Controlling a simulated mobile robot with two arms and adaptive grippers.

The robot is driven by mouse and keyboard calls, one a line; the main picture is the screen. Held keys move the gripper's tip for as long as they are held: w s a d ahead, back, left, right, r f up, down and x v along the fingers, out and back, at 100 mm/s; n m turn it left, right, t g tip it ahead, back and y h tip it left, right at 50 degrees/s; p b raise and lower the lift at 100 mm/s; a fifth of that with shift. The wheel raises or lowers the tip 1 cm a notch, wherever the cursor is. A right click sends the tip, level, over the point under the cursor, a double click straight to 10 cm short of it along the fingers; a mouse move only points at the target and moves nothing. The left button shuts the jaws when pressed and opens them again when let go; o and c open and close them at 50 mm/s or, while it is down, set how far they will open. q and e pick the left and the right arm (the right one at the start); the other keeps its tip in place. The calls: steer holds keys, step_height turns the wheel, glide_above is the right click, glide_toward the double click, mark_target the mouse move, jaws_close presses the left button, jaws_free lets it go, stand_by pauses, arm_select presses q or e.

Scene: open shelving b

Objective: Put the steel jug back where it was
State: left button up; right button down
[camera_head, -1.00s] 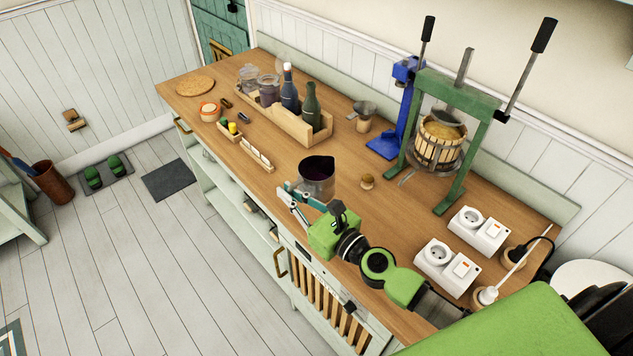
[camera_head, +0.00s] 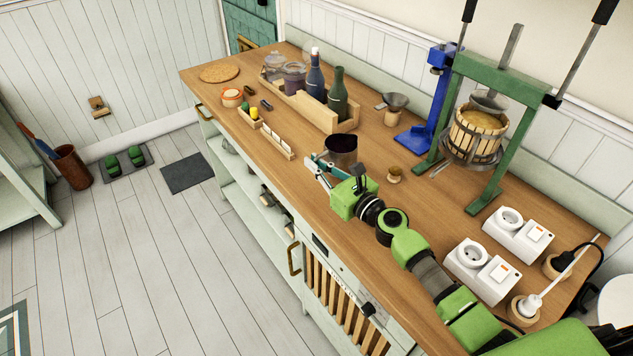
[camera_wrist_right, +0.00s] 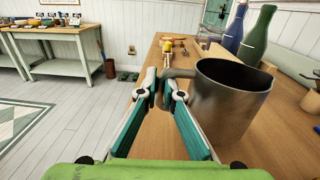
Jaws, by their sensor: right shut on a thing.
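The steel jug (camera_head: 341,150) is dark grey metal and upright in the head view, with dark contents inside. In the right wrist view the jug (camera_wrist_right: 228,105) stands just right of my fingers, its handle between the fingertips. My right gripper (camera_head: 320,172) is shut on that handle, and its fingers also show in the wrist view (camera_wrist_right: 164,88). I cannot tell whether the jug's base touches the wooden counter (camera_head: 300,195) or hangs just above it. My left gripper is not in view.
A wooden crate (camera_head: 318,118) with bottles and jars lies just beyond the jug. A small wooden knob-like thing (camera_head: 395,174) is to its right, and a small tray of white pieces (camera_head: 269,142) to its left. A green press (camera_head: 487,195) stands at the back right.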

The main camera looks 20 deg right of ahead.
steer(key=shift+w+d+f, duration=0.2)
steer(key=shift+w+f, duration=0.25)
steer(key=shift+f, duration=0.05)
steer(key=shift+w+f+b, duration=0.15)
steer(key=shift+f+b, duration=0.3)
steer(key=shift+f, duration=0.35)
steer(key=shift+w+f+b, duration=0.1)
steer(key=shift+f+b, duration=0.3)
steer(key=shift+f, duration=0.35)
steer(key=c, duration=2.6)
jaws_free()
steer(key=shift+s+f, duration=0.1)
steer(key=shift+f, duration=0.05)
steer(key=o, duration=0.4)
